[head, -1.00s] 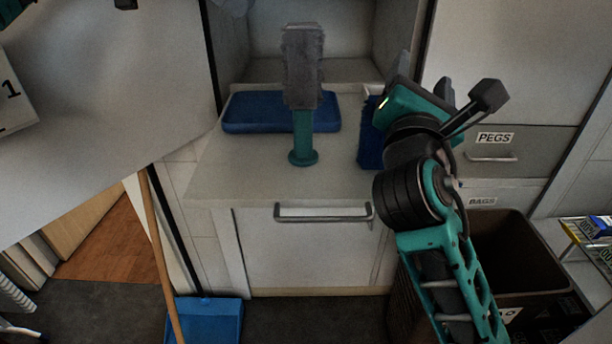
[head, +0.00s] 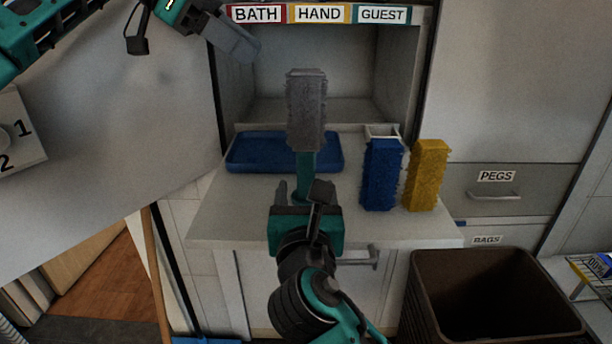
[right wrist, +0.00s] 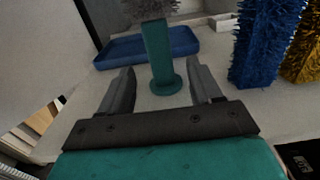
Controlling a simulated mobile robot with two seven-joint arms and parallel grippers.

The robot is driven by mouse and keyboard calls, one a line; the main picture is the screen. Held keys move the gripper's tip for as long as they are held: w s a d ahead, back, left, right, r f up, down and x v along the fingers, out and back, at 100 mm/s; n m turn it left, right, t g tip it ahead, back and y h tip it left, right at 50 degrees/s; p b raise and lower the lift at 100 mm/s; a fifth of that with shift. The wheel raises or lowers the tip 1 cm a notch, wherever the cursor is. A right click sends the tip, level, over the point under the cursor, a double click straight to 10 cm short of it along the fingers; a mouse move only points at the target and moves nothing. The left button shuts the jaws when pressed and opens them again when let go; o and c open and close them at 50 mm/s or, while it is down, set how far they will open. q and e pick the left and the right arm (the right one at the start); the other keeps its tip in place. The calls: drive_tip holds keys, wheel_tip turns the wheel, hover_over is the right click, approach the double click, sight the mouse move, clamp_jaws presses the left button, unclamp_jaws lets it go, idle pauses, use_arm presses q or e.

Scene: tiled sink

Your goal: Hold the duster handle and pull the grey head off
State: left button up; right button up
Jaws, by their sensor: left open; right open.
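The duster stands upright on the counter (head: 225,212), with its fuzzy grey head (head: 306,110) on top of a teal handle (head: 305,170). In the right wrist view the teal handle (right wrist: 158,55) and its round foot stand just beyond and between the open fingers. My right gripper (head: 305,192) is open in front of the handle, low near its foot, and hides part of it in the head view. In the right wrist view, my right gripper (right wrist: 164,88) holds nothing. My left gripper (head: 250,45) is open and empty at upper left, above and left of the grey head.
A blue tray (head: 250,155) lies behind the duster. A blue brush head (head: 381,175) and a yellow one (head: 427,175) stand to the right. Labelled BATH, HAND and GUEST shelf edge (head: 385,15) is above. A dark bin (head: 430,290) stands at lower right.

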sight(306, 178)
drive_tip(key=w, duration=0.7)
drive_tip(key=shift+s, duration=0.1)
drive_tip(key=shift+c, duration=0.3)
drive_tip(key=c, duration=1.1)
use_arm(q)
drive_tip(key=shift+o, duration=0.2)
